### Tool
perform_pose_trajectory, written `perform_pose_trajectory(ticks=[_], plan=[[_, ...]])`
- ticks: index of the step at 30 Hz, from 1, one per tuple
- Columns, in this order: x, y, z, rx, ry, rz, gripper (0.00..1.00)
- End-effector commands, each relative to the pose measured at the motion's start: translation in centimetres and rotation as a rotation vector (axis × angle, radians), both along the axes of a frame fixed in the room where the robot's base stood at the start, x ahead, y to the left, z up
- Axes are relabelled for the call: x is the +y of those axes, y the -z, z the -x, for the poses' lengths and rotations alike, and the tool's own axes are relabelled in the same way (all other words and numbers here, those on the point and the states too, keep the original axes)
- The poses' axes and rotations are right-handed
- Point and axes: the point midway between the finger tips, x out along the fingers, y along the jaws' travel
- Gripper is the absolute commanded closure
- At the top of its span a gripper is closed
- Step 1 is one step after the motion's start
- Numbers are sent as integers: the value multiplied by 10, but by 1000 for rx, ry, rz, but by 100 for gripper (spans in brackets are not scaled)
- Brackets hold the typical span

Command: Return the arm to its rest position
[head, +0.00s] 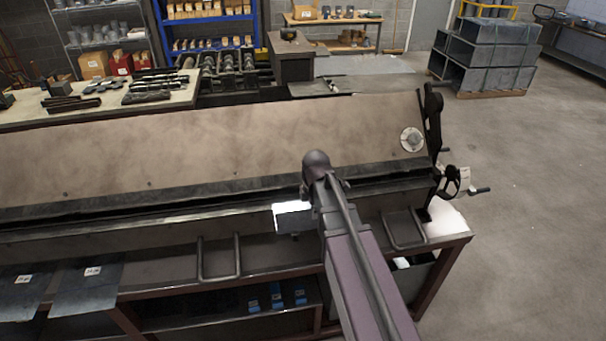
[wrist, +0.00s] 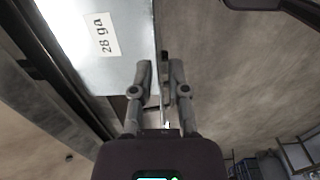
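In the wrist view my gripper (wrist: 160,72) has its two fingers a short way apart, with a visible narrow gap between the tips. A grey metal sheet (wrist: 112,68) with a white "28 ga" label (wrist: 96,36) lies just beyond and beside the left finger. Its edge runs close to the gap, but I see nothing pinched by the tips. In the head view my arm reaches from the bottom edge up over the long bending brake (head: 230,150). A small grey piece with a bright white top (head: 293,217) shows left of my arm. My gripper's fingers are hidden there.
Labelled sheets (head: 88,290) lie on the bench front at lower left. A dark handle assembly (head: 435,140) stands at the brake's right end. A worktable with tools (head: 100,100) is behind the brake. Grey ducts (head: 488,55) are stacked at back right. The floor (head: 530,200) at right is clear.

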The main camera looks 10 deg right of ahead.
Motion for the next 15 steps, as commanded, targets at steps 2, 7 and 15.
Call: perform_pose_trajectory(ticks=[2, 7, 15], plan=[[0, 0, 0, 0, 0, 0, 51], [0, 0, 0, 0, 0, 0, 51], [0, 0, 0, 0, 0, 0, 51]])
